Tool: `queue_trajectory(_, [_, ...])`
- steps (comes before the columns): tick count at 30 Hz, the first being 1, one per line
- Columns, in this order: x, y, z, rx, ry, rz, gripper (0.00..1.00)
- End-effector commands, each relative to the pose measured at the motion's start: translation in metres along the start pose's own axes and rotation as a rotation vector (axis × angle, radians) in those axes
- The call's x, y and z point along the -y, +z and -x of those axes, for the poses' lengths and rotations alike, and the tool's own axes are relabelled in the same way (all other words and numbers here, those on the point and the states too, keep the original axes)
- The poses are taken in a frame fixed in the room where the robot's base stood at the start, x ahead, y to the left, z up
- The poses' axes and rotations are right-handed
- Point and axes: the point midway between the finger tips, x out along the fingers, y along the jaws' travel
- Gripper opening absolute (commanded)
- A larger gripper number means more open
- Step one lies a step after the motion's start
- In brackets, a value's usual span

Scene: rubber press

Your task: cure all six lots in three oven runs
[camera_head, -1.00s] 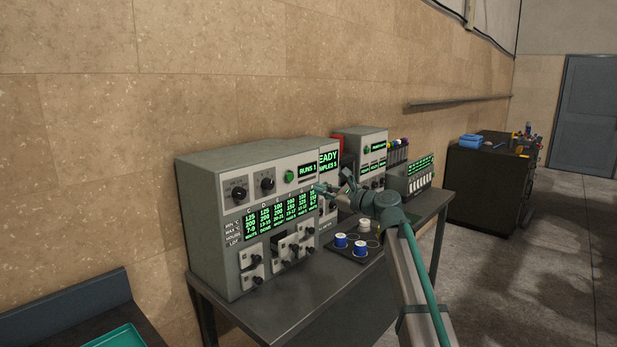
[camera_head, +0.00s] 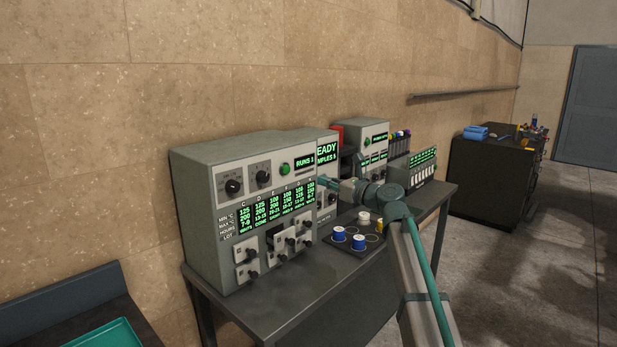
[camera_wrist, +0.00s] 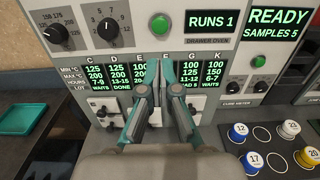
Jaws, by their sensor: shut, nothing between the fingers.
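The drawer oven (camera_head: 200,220) stands on the bench with two dials, a green button (camera_wrist: 191,27) and a display reading RUNS 1. Its lot table (camera_wrist: 100,73) shows columns C, D, E, G and K; C reads WAITS and D reads DONE; my gripper hides part. Small drawers with knobs (camera_head: 245,272) sit below; one seems pulled out. My gripper (camera_wrist: 166,72) is shut and empty in front of the lot table, and shows in the head view (camera_head: 322,183). Blue pucks 12 (camera_wrist: 238,132) and 17 (camera_wrist: 252,162), white puck 22 (camera_wrist: 289,129) and yellow puck 20 (camera_wrist: 308,157) stand on a dark tray.
The cure meter (camera_wrist: 279,22) right of the oven reads READY, SAMPLES 5. Another grey instrument (camera_head: 350,130) and a sample rack (camera_head: 421,168) stand farther along the bench. A teal tray (camera_head: 110,338) lies at the lower left. The bench front (camera_head: 255,315) is clear.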

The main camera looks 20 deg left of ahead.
Motion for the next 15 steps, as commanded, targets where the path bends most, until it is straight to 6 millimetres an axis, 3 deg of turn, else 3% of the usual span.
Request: queue_trajectory(15, [0.001,0.003,-0.090,-0.001,0.002,0.000,0.00])
